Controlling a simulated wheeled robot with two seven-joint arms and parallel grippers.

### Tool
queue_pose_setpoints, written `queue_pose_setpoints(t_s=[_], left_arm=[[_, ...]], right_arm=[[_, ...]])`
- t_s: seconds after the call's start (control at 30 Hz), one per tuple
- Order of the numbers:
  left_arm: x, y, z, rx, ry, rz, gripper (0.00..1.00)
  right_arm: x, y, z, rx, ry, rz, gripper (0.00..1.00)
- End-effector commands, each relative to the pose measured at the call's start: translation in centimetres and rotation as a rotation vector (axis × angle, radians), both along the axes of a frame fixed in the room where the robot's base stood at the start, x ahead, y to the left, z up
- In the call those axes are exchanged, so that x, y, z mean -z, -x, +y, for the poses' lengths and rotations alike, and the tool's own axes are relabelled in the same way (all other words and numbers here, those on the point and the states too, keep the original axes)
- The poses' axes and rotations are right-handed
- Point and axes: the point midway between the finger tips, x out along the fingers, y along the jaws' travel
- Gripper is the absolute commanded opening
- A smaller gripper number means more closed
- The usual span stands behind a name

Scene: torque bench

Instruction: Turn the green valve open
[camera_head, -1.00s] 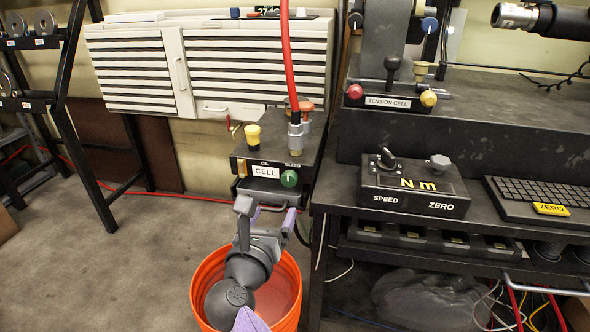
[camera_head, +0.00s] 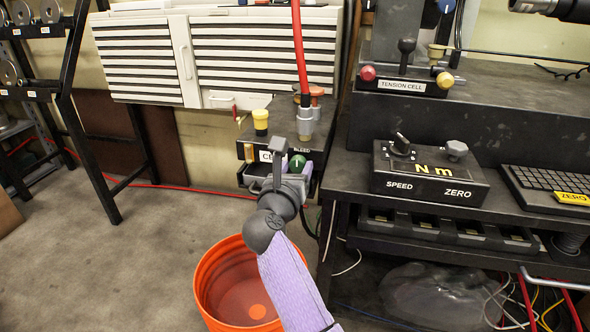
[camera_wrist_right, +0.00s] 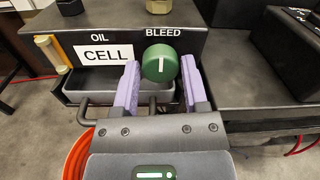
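The green valve (camera_head: 297,163) is a round knob with a white line, on the front of the dark box labelled CELL, under the word BLEED. In the right wrist view the green valve (camera_wrist_right: 160,63) sits between the tips of my right gripper (camera_wrist_right: 160,90), and its white line stands about upright. My right gripper (camera_head: 290,178) is open, with a purple finger on each side of the knob. A gap shows at the right finger; the left finger is very close to the knob, and contact cannot be told. My left gripper is not in view.
An orange bucket (camera_head: 236,280) stands on the floor below the box. A red hose (camera_head: 299,50) comes down to a fitting on the box top, near a yellow knob (camera_head: 261,120). The bench with the Nm console (camera_head: 430,172) is close on the right.

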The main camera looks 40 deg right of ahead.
Motion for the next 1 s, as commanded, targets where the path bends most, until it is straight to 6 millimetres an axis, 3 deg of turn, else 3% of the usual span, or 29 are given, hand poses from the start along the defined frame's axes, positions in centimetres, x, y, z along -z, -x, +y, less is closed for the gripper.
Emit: queue_pose_setpoints(t_s=[0.03, 0.23, 0.27, 0.67, 1.0], left_arm=[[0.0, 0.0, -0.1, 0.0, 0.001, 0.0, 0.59], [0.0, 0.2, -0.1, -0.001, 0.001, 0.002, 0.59], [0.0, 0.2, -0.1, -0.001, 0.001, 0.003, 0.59], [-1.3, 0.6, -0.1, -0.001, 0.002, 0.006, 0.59], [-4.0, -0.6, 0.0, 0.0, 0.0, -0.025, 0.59]], right_arm=[[0.0, 0.0, 0.0, 0.0, 0.0, 0.0, 0.44], [0.0, 0.0, 0.0, 0.0, 0.0, 0.0, 0.02], [0.0, 0.0, 0.0, 0.0, 0.0, 0.0, 0.0], [-0.3, 0.0, 0.0, 0.0, 0.052, 0.06, 0.0], [-0.5, 0.0, 0.1, -0.001, 0.234, 0.274, 0.0]])
